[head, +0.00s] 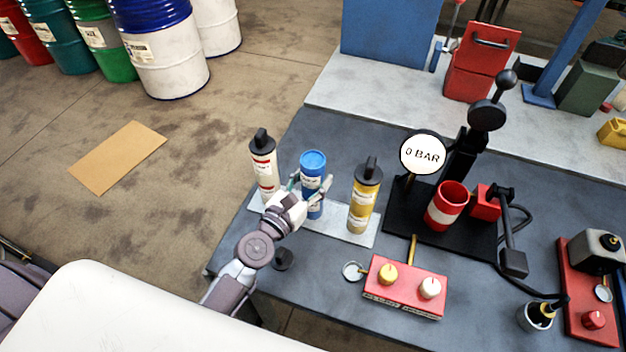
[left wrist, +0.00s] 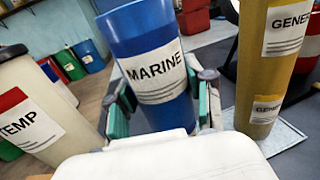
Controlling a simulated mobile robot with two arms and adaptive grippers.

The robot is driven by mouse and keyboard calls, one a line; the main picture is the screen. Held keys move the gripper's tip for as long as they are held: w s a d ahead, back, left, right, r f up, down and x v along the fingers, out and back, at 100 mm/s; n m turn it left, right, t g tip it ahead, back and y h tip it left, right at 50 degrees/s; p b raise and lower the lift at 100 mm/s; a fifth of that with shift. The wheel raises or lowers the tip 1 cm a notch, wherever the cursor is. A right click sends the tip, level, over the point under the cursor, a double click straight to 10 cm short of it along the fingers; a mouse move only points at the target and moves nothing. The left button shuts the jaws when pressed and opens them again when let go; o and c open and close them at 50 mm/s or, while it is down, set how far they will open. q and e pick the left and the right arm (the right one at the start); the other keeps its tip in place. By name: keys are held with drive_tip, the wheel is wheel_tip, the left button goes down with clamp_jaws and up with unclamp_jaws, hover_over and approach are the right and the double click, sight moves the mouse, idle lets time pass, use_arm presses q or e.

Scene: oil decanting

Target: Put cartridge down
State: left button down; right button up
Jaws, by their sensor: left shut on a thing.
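The blue cartridge (head: 313,166) stands between a white cartridge and a yellow one, at a light grey plate (head: 345,235) on the table. My left gripper (head: 312,185) is shut around it. In the left wrist view the blue cartridge (left wrist: 150,65) carries a label reading MARINE and sits between the gripper's green-padded fingers (left wrist: 160,110). It looks slightly tilted there. My right gripper is not in view.
The white cartridge (head: 264,160) is close on the left and the yellow cartridge (head: 364,197) on the right. A black cap (head: 282,259) lies in front. A red block with knobs (head: 405,287), a red cup (head: 446,206) and a 0 BAR gauge (head: 423,152) stand further right.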

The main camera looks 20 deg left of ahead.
use_arm(q)
drive_tip(key=c, duration=0.8)
unclamp_jaws()
drive_tip(key=shift+f, duration=0.1)
drive_tip(key=o, duration=0.4)
drive_tip(key=shift+c, duration=0.2)
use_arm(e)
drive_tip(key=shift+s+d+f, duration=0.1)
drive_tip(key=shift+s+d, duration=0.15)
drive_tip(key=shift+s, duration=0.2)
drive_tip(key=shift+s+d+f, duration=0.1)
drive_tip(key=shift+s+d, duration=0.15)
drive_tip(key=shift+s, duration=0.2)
use_arm(q)
drive_tip(key=shift+r, duration=0.3)
drive_tip(key=b+v, duration=0.4)
drive_tip(key=v, duration=0.8)
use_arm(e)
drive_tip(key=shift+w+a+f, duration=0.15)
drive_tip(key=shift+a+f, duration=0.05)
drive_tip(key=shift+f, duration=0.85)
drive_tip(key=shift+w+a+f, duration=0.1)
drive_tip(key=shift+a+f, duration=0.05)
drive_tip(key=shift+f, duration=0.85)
use_arm(q)
drive_tip(key=shift+f, duration=0.1)
